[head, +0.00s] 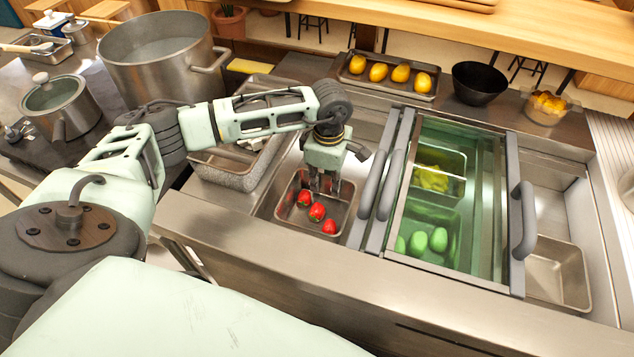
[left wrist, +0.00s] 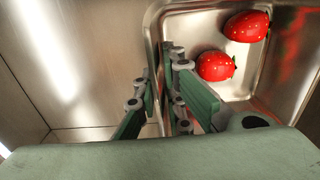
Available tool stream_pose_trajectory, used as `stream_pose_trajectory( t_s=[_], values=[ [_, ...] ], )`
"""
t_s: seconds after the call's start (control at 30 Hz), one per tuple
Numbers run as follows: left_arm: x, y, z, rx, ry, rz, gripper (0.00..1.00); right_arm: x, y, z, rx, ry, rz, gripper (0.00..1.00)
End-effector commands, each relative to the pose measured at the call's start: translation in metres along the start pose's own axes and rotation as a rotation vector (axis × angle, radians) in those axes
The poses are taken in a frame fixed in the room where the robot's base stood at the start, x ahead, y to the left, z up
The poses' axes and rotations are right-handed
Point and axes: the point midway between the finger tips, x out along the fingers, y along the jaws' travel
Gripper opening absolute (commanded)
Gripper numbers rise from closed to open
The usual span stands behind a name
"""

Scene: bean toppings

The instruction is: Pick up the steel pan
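A steel pan (head: 283,205) sits in the left well of the counter, with several red strawberry-like pieces (head: 317,211) in it. In the left wrist view the pan (left wrist: 200,28) is on the right, with two red pieces (left wrist: 216,66) showing. My left gripper (head: 324,186) points down at the pan's far rim. Its fingers (left wrist: 160,68) are parted, one on each side of the pan wall. A gap shows between them, and I see no firm grip on the wall. My right gripper is not in view.
A green-tinted glass lid (head: 462,150) with grey handles covers bins to the right. An empty steel pan (head: 558,272) is at far right. A large pot (head: 150,75) stands at left. A tray of yellow fruit (head: 420,95) and a black bowl (head: 478,82) stand behind.

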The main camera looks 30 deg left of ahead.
Motion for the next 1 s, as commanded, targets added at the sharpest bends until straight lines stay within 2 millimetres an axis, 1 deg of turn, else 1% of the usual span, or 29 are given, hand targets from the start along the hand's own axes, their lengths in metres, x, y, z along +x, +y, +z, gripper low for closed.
stream_pose_trajectory(
  t_s=[0.1,0.27,0.3,0.4,0.9,1.0],
  values=[
    [0.0064,0.0000,0.0000,0.001,0.000,0.001,0.09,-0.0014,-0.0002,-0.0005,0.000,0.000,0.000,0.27],
    [0.0069,0.0002,-0.0001,0.001,0.000,0.002,0.09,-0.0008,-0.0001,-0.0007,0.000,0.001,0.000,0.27],
    [0.0069,0.0002,-0.0001,0.001,0.000,0.001,0.08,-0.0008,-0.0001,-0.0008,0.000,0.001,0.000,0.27],
    [0.0067,0.0002,-0.0001,0.001,0.000,0.001,0.00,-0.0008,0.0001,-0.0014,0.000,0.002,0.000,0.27],
    [0.0063,0.0007,0.0000,0.001,-0.001,0.003,0.00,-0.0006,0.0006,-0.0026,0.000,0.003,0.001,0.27],
    [0.0032,0.0012,0.0002,0.001,-0.002,0.005,0.00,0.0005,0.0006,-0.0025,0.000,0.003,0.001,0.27]
  ],
)
